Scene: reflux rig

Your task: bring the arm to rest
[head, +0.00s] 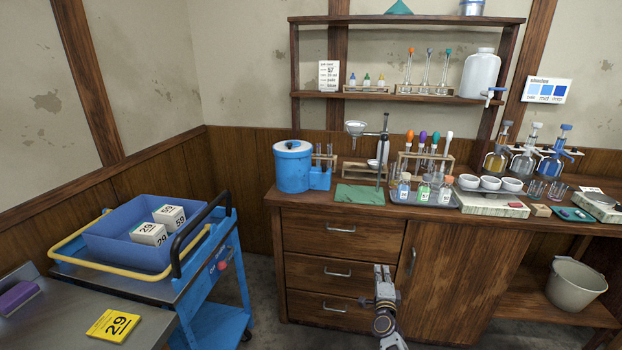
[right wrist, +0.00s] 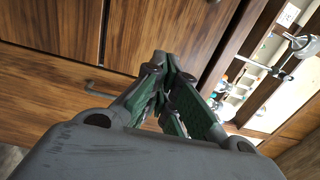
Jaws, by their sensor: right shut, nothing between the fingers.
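My right gripper (head: 383,272) is low in front of the wooden bench, before its drawers and cupboard door. It points up toward the bench and is apart from the things on top. In the right wrist view its fingers (right wrist: 168,62) meet at the tips, with nothing between them. Behind them are the drawer fronts (right wrist: 50,60) and a drawer handle (right wrist: 100,92). My left gripper does not show in either view.
The bench top (head: 330,200) carries a blue pot (head: 293,166), a tray of small bottles (head: 403,200), a tube rack and white bowls. A blue cart (head: 215,262) with a bin of boxes stands left. A bucket (head: 576,284) is at the right. Floor shows between cart and bench.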

